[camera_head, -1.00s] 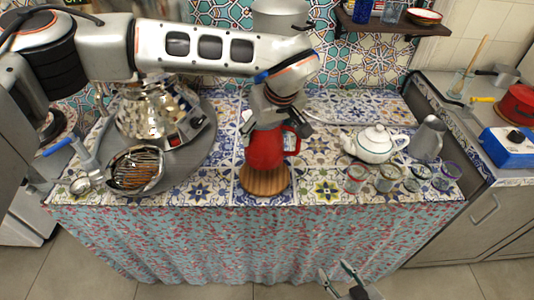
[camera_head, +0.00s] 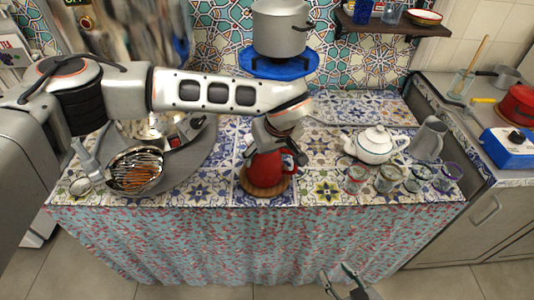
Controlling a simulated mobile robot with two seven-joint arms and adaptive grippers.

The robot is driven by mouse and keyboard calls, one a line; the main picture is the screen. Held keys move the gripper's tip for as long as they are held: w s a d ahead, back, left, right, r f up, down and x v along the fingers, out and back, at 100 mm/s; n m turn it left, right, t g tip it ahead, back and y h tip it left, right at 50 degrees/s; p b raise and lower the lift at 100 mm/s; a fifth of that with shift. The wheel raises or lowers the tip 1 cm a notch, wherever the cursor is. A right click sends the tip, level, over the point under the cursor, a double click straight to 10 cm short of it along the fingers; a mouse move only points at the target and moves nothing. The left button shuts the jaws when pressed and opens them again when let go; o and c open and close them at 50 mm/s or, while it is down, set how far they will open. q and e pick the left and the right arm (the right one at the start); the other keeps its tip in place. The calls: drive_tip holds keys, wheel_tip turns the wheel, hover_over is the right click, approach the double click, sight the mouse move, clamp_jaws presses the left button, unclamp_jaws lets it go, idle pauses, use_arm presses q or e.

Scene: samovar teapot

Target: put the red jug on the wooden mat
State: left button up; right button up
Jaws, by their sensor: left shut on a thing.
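The red jug (camera_head: 267,172) stands upright over the round wooden mat (camera_head: 253,189) near the front edge of the tiled counter; its base looks to be at the mat's surface. My left gripper (camera_head: 275,152) comes down from above and is shut on the jug's upper part, hiding its rim.
A white teapot (camera_head: 375,146), a grey pitcher (camera_head: 428,139) and several small glasses (camera_head: 388,178) stand to the right. A large pot (camera_head: 280,28) stands on a blue stand (camera_head: 279,66) behind.

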use_arm(q)
drive_tip(key=o, duration=1.9)
drive_tip(key=shift+f, duration=0.15)
drive_tip(key=v, duration=1.2)
